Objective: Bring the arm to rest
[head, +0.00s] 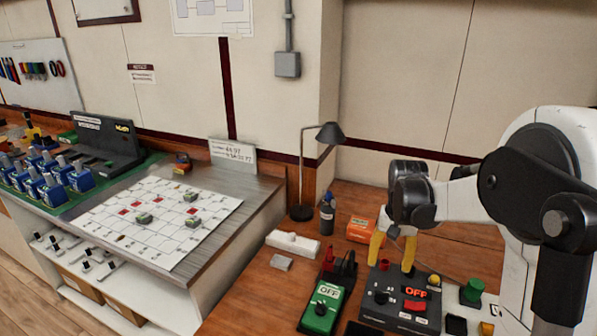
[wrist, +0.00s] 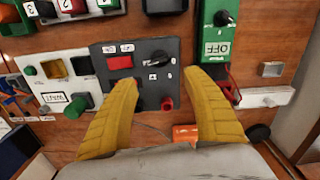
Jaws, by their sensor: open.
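My gripper (head: 393,255) hangs from my white and black arm at the right of the head view, over the far side of a dark grey switch box (head: 407,308). Its two yellow fingers are apart with nothing between them. In the wrist view my gripper (wrist: 165,100) points at the same grey box (wrist: 146,66), which has a red display, a black knob and a red button. The head view shows OFF in red on the box. I cannot tell whether the fingertips touch it.
A green OFF switch box (head: 321,307) stands left of the grey one. Behind are an orange box (head: 362,230), a dark bottle (head: 327,214) and a desk lamp (head: 302,185). A white power strip (head: 293,243) lies left. A metal bench with a white grid sheet (head: 160,218) is further left.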

